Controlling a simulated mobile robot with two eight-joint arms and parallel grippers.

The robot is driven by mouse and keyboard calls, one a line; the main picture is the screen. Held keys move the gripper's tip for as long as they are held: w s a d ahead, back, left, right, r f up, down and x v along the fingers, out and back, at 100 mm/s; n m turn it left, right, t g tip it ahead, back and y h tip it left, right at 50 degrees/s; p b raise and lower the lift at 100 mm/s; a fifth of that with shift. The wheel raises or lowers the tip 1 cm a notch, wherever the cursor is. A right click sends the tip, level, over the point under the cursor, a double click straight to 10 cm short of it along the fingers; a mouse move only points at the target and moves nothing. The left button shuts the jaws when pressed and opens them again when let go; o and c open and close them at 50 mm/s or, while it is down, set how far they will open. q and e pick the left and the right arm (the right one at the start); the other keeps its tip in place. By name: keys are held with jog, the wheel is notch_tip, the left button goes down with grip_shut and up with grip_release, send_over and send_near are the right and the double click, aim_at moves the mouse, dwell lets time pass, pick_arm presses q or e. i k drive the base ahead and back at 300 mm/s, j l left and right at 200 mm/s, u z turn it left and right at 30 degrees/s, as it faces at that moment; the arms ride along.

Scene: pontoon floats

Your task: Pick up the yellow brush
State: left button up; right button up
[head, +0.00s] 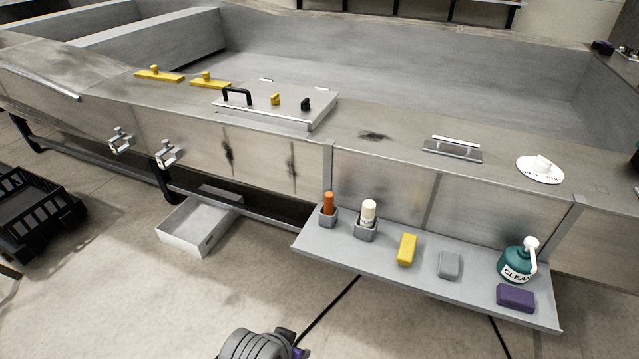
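A small yellow block (407,249), which looks like the yellow brush, lies on the grey shelf (345,262) at the front of the metal pontoon. It sits between a grey holder with a white bottle and a grey block. Its bristles cannot be made out. Nothing touches it from above. Neither of my grippers can be made out in the head view. A dark ribbed part with purple on it shows at the bottom edge and seems to be mine.
On the shelf stand an orange-topped item (328,203), a white bottle (368,212), a grey block (449,265), a green cleaner bottle (517,262) and a purple block (515,298). Two yellow plates with knobs (160,75) lie on the deck. A metal tray (190,245) sits on the floor.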

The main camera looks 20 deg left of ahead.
aim_at(406, 253)
jog(key=i+l+z, duration=0.45)
jog(key=i, duration=0.35)
